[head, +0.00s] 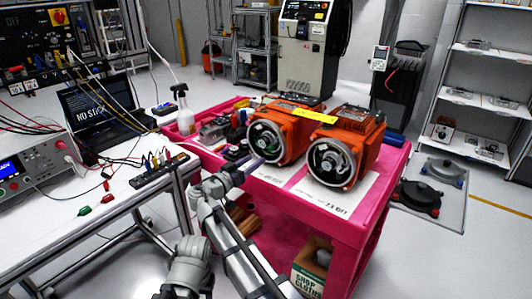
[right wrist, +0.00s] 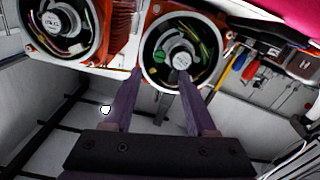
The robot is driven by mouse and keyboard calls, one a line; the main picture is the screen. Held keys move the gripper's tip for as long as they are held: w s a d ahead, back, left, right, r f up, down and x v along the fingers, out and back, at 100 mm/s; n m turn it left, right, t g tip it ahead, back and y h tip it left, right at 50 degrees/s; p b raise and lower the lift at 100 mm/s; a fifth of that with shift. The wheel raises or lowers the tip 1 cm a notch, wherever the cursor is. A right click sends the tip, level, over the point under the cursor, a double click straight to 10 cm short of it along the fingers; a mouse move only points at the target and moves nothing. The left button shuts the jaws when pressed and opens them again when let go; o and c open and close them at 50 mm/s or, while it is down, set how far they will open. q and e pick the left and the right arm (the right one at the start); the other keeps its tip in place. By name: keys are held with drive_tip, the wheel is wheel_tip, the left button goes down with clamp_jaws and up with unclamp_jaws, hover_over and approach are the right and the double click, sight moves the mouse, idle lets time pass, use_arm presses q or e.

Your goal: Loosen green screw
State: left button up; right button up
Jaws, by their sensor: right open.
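Two orange servo motors stand side by side on the pink cart, the left motor (head: 276,133) and the right motor (head: 340,150), their round open ends facing me. In the right wrist view, a small green spot, apparently the green screw (right wrist: 160,57), shows inside the nearer motor's round housing (right wrist: 181,56). My right gripper (head: 250,168) is in front of the left motor's open end. In the right wrist view its two purple fingers (right wrist: 160,74) are apart and empty, with their tips at the housing's rim; I cannot tell whether they touch it. My left gripper is not in view.
The pink cart (head: 375,205) also holds a spray bottle (head: 183,112) and tools at its left. A white bench (head: 100,200) with cables and a laptop (head: 97,112) stands left of my arm. White paper lies under the motors.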

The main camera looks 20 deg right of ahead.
sight(269, 150)
drive_tip(key=x, duration=0.7)
drive_tip(key=shift+w+d, duration=0.15)
drive_tip(key=shift+d, duration=0.1)
clamp_jaws()
idle(0.4)
